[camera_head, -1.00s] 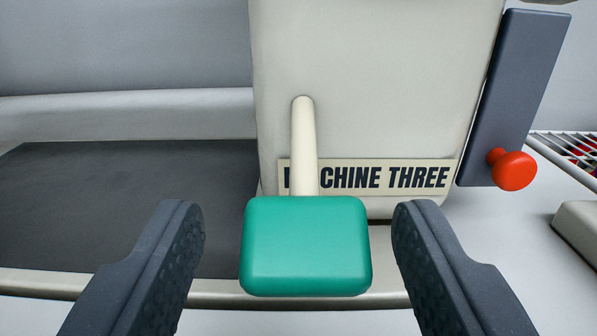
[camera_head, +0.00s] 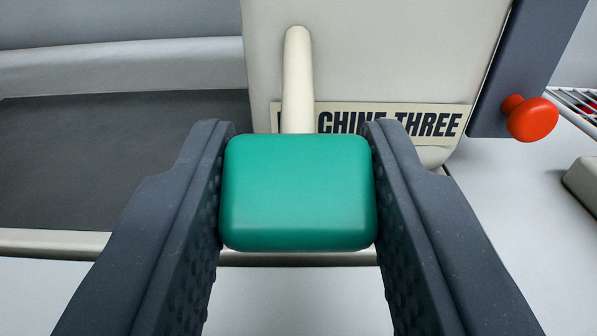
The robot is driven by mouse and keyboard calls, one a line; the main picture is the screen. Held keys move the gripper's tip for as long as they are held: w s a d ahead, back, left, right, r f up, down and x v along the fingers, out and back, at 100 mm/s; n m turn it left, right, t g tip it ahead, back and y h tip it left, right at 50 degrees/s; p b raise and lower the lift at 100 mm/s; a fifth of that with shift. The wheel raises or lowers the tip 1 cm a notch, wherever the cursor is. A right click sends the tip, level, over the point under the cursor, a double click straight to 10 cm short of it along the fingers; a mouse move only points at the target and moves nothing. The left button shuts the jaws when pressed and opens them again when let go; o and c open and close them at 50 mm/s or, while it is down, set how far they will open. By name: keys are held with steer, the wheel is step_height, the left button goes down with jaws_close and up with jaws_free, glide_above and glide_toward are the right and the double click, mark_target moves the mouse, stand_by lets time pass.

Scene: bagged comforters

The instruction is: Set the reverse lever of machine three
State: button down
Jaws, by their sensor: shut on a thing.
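The reverse lever has a cream shaft (camera_head: 298,75) and a green block-shaped handle (camera_head: 299,193). The shaft runs from the front of the pale machine head (camera_head: 390,60) down to the handle. A label (camera_head: 435,121) on the head reads "MACHINE THREE", partly hidden by the shaft and a finger. My gripper (camera_head: 299,185) is shut on the green handle, with one dark textured finger against its left side and one against its right side.
A red knob (camera_head: 532,119) sticks out by a dark grey panel (camera_head: 535,50) to the right of the head. A dark flat bed (camera_head: 110,160) with a pale rim lies at left. A wire rack (camera_head: 577,103) shows at the right edge.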

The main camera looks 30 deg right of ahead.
mark_target(274, 182)
steer(key=shift+a+r, duration=0.15)
steer(key=shift+r, duration=0.05)
steer(key=r+p, duration=0.1)
steer(key=p, duration=0.1)
steer(key=shift+g+y+p, duration=0.3)
steer(key=shift+g+p, duration=0.05)
steer(key=shift+g, duration=0.05)
steer(key=p, duration=0.2)
steer(key=r+g+y+p, duration=0.1)
steer(key=p, duration=0.2)
steer(key=shift+a+r+g, duration=0.15)
steer(key=shift+r+g, duration=0.1)
steer(key=shift+g, duration=0.05)
steer(key=r+g+y+p, duration=0.1)
steer(key=p, duration=0.4)
steer(key=shift+r, duration=0.1)
steer(key=shift+w+r+p, duration=0.1)
steer(key=shift+p, duration=0.55)
steer(key=shift+w+r+p, duration=0.1)
steer(key=shift+r+p, duration=0.15)
steer(key=shift+p, duration=0.25)
steer(key=c, duration=1)
jaws_free()
steer(key=shift+f, duration=0.1)
steer(key=shift+d+f, duration=0.15)
steer(key=shift+d, duration=0.05)
